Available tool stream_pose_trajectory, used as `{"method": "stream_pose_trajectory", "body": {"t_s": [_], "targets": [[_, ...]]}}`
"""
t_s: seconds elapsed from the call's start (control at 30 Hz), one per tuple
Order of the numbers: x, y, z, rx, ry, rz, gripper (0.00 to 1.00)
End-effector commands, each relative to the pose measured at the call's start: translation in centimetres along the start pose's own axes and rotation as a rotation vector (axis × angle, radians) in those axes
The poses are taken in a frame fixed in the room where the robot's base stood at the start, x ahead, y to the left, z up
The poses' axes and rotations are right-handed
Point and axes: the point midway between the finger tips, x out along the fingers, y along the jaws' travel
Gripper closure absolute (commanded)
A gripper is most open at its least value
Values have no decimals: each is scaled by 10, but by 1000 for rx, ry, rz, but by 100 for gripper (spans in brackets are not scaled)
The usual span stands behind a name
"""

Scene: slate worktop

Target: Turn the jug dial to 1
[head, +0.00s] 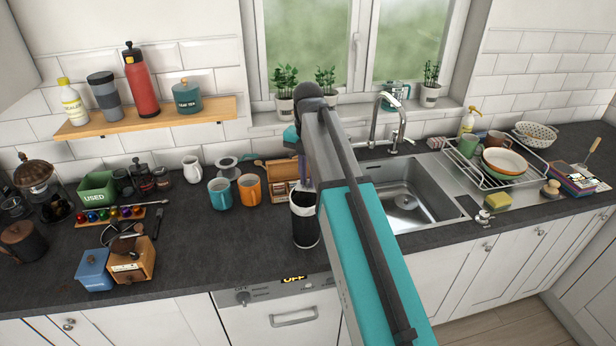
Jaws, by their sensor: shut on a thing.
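I cannot make out a jug dial for certain. A black container with a pale rim (305,226) stands on the worktop just left of the sink, partly behind my arm, and no dial shows on it. A small white jug (192,169) stands further left by the wall, also with no visible dial. My arm reaches up from the bottom right across the middle of the view.
The dishwasher (281,313) below has a knob (243,297) and an "OFF" display. Teal (220,194) and orange (250,190) mugs stand left of the container. The sink (400,200) and dish rack (490,165) lie right. The front worktop at centre left is clear.

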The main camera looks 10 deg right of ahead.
Motion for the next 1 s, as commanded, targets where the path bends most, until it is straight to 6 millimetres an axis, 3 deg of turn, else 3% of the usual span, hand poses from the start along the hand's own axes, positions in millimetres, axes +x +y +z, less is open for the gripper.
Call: {"method": "stream_pose_trajectory", "body": {"t_s": [0.03,0.07,0.17,0.67,1.0], "targets": [[0,0,0,1,0,-1,100],[0,0,0,1,0,-1,81],[0,0,0,1,0,-1,67],[-5,0,1,2,-1,0,67],[-34,1,2,1,-2,1,67]]}}
